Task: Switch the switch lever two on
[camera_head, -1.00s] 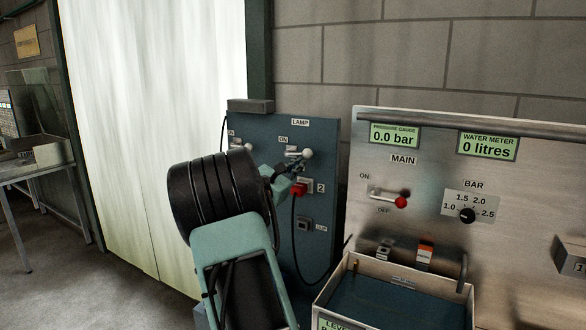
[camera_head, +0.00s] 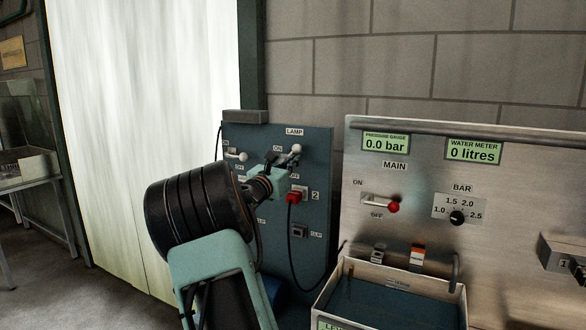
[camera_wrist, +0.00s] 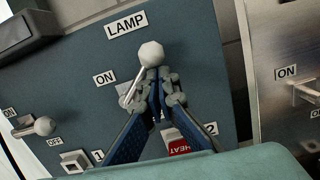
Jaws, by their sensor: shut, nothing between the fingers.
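Switch lever two is a pale lever with a round white knob (camera_head: 295,149), on the blue-grey panel (camera_head: 316,165) under the LAMP label. In the wrist view its knob (camera_wrist: 151,54) points up and right, with its ON label to the left of the shaft. My gripper (camera_wrist: 156,80) is shut and empty, its tips just below the knob and beside the shaft. Whether they touch is unclear. In the head view my gripper (camera_head: 282,161) is in front of the lever's lower part. Its OFF label is mostly hidden.
Lever one (camera_wrist: 35,128) is left of lever two. A steel panel (camera_head: 405,235) with a red-knobbed main switch (camera_head: 393,207) and an open basin stands to the right.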

